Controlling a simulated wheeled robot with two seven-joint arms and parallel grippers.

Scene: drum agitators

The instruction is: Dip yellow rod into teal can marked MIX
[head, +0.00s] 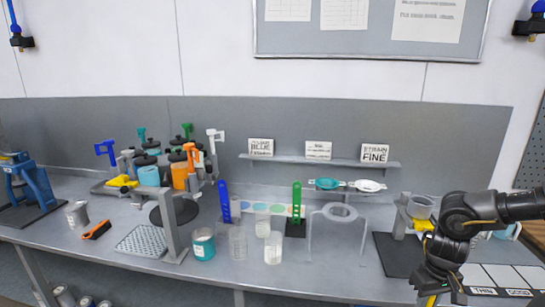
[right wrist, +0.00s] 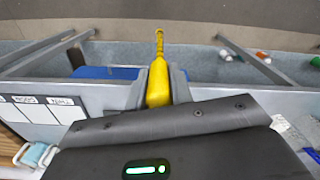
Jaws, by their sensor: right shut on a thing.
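My right gripper (head: 441,292) is low at the right end of the bench in the head view, near its front edge. It is shut on the yellow rod (right wrist: 158,82). In the right wrist view the rod's thick part sits between my two fingers (right wrist: 157,90), and a thinner length extends away from me. A teal can (head: 203,246) with a pale label stands upright on the bench left of centre, far to the left of the gripper. Its label is too small to read. My left gripper is out of view.
Clear beakers (head: 273,248), a blue upright piece (head: 224,202) and a green one (head: 297,202) stand right of the can. A metal stand (head: 170,225) is left of the can.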

